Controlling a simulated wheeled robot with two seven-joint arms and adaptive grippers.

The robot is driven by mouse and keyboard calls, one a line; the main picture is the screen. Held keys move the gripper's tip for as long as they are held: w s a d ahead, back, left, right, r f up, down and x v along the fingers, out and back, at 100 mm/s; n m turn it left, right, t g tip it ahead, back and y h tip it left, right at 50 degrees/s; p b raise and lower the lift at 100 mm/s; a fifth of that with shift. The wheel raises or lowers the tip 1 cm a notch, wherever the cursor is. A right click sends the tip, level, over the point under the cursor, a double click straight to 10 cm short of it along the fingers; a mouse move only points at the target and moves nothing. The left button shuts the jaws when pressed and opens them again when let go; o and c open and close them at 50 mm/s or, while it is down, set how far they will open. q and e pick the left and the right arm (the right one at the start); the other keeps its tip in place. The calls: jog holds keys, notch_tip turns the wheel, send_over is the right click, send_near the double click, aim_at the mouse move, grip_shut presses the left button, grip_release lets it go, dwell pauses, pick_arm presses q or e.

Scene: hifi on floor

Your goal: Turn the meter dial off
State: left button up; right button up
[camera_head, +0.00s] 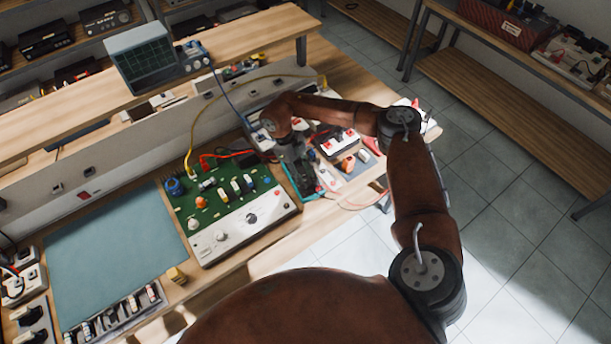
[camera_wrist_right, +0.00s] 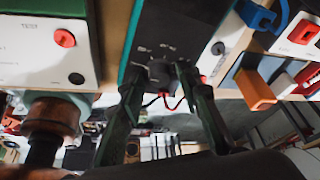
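The meter (camera_wrist_right: 165,30) is a dark panel with a teal edge in the right wrist view. Its dial (camera_wrist_right: 160,71) is a dark knob near the panel's lower end, with small pale marks around it. My right gripper (camera_wrist_right: 158,72) has its two fingers apart, one on each side of the dial; I cannot tell whether they touch it. In the head view my right gripper (camera_head: 304,184) points down over the meter at the bench's right part and hides most of it. A teal edge of the meter (camera_head: 289,179) shows beside the gripper. My left gripper is not in view.
A green circuit board unit (camera_head: 232,213) with knobs stands left of the gripper. A blue-grey mat (camera_head: 115,250) lies farther left. An oscilloscope (camera_head: 143,56) stands on the upper shelf. Modules with red and orange parts (camera_head: 347,163) and cables crowd the gripper's right side.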

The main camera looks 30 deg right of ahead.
jog(key=shift+o, duration=0.4)
jog(key=v, duration=1.2)
jog(key=shift+s, duration=0.1)
